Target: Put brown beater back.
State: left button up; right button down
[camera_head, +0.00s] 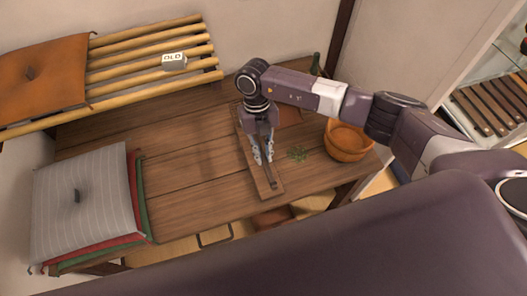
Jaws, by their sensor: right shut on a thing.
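My right gripper (263,159) points down over a narrow brown wooden board (262,186) on the table. Its fingers are close together on a slim dark brown piece, seemingly the brown beater (271,181), which lies along or just above the board. The fingers hide much of it, and I cannot tell whether it touches the board. My left gripper is out of view.
The wooden table (190,155) is clear left of the board. Green sprigs (298,154) and an orange-brown bowl (347,143) are to the right. A slatted rack (140,62) holds an "OLD" block (174,61) and an orange cushion (45,78).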

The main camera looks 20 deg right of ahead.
jog(key=shift+f+b, duration=2.8)
jog(key=shift+f, duration=0.95)
jog(key=c, duration=1.8)
grip_release()
jog(key=shift+c, duration=0.2)
